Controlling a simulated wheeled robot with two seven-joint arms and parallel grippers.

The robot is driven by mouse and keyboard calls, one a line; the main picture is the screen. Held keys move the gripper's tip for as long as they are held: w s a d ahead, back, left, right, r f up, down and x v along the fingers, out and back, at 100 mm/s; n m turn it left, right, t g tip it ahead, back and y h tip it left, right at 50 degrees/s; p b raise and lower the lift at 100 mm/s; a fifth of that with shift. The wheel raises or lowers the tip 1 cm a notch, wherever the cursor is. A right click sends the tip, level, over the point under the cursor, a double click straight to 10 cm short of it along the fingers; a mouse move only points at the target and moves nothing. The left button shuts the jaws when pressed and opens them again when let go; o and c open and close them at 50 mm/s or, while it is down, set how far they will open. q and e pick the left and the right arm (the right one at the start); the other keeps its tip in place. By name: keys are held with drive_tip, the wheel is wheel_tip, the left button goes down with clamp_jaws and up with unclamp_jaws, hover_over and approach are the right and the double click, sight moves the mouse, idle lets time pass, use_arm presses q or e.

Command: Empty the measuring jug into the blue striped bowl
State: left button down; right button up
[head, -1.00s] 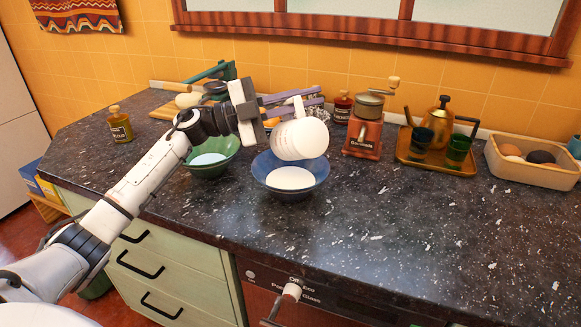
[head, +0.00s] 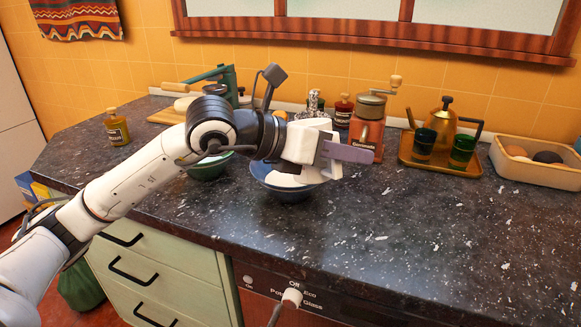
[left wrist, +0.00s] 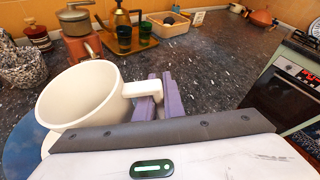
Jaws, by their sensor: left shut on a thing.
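The blue striped bowl (head: 284,192) stands on the dark counter, partly hidden behind my left gripper (head: 347,151) in the head view. White contents (head: 283,176) show inside it. In the left wrist view the bowl's blue rim (left wrist: 18,150) shows at the lower left. The white measuring jug (left wrist: 75,97) is over the bowl, its handle between the purple fingers of my left gripper (left wrist: 160,92). The jug is almost hidden behind the gripper in the head view. Its visible inner wall is plain white; I cannot tell whether anything is left in it. My right gripper is out of view.
A green bowl (head: 208,172) stands left of the blue bowl, partly behind my arm. A red grinder (head: 366,136), a tray (head: 408,158) with green cups and a kettle, and a beige box (head: 508,168) line the back. The counter's front right is clear.

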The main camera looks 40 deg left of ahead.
use_arm(q)
drive_tip(key=d+r+m+p, duration=0.1)
drive_tip(key=p, duration=0.1)
drive_tip(key=s+d+r+m+y+p, duration=0.1)
drive_tip(key=d, duration=0.1)
drive_tip(key=shift+s+r+t+y+p, duration=0.15)
drive_tip(key=shift+r+t+y+p, duration=0.15)
drive_tip(key=shift+p, duration=0.1)
idle(0.4)
drive_tip(key=shift+f, duration=0.15)
idle(0.5)
